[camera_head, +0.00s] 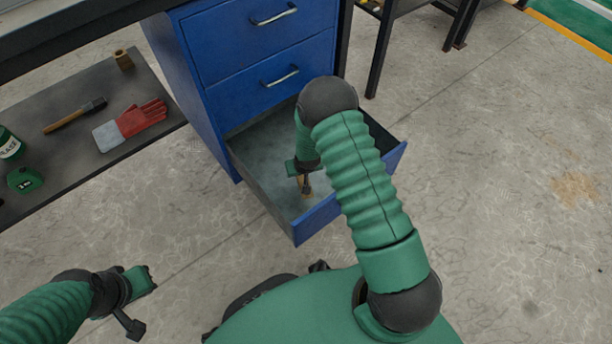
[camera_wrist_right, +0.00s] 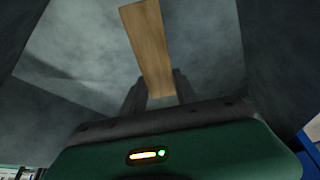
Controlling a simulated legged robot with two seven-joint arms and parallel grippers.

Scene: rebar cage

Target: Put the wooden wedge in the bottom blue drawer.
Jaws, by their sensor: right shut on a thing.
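The wooden wedge (camera_wrist_right: 148,45) is a light brown strip between the dark fingers of my right gripper (camera_wrist_right: 154,90) in the right wrist view. In the head view my right gripper (camera_head: 306,186) is inside the open bottom blue drawer (camera_head: 262,197), pointing down and shut on the wedge. The wedge shows there only as a small brown patch, and I cannot tell whether it touches the drawer floor. My left gripper (camera_head: 140,300) is at the lower left, away from the drawer; its finger opening is unclear.
The blue cabinet's two upper drawers (camera_head: 262,75) are shut. A grey shelf (camera_head: 75,165) at left holds a hammer (camera_head: 75,116), red gloves (camera_head: 130,125), a tape measure (camera_head: 24,179), a can (camera_head: 9,143) and a small wooden piece (camera_head: 123,59). Concrete floor right of the drawer is clear.

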